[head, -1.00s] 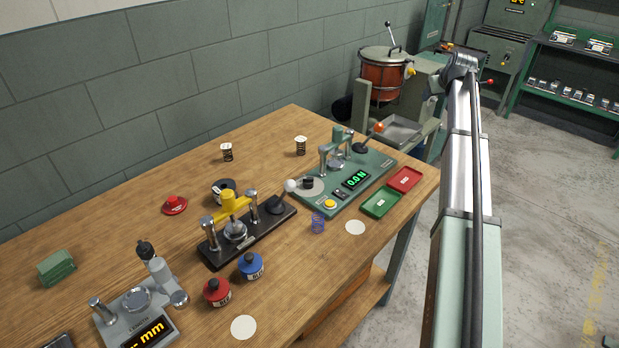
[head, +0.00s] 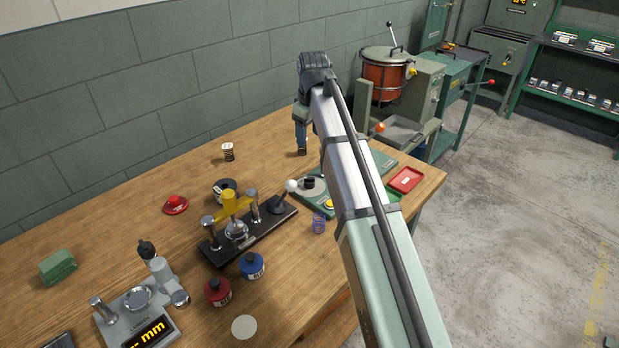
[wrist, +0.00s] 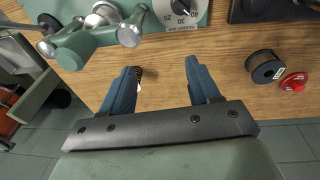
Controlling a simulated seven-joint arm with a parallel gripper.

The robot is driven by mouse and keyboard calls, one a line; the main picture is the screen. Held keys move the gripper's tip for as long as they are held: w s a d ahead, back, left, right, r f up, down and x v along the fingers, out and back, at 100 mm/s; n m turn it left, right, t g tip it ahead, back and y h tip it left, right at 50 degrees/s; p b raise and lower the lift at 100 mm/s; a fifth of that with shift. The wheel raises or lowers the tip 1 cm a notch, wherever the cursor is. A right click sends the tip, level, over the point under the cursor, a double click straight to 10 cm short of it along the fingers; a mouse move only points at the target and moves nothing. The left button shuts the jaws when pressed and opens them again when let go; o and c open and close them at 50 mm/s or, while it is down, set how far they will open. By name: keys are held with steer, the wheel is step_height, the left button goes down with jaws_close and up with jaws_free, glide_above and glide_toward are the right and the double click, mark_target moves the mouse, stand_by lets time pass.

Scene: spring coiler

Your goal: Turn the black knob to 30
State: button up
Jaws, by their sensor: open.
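The black knob (head: 309,182) stands on the green tester (head: 384,160) in the head view, partly screened by my arm. In the wrist view, the knob (wrist: 182,6) is at the top edge, on a pale dial with printed numbers, one of which looks like 30; it is cut off by the frame. My gripper (wrist: 162,73) is open, with blue fingers apart and nothing between them but bare wood. It is apart from the knob, over the table on the wall side of the tester. In the head view, my gripper (head: 301,140) is near the back table edge.
A dark spring (wrist: 137,72) stands beside the left finger in the wrist view, partly hidden. The tester's green lever arm (wrist: 95,40) lies ahead left. A dark spool (wrist: 264,67) and red button (wrist: 293,82) are to the right. Bare wood lies between.

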steer(key=g, duration=0.2)
glide_above(309, 182)
steer(key=f, duration=1.3)
steer(key=shift+w+f, duration=0.1)
steer(key=shift+w, duration=0.2)
steer(key=shift+c, duration=0.2)
steer(key=c, duration=1)
steer(key=shift+m, duration=1.7)
steer(key=o, duration=1)
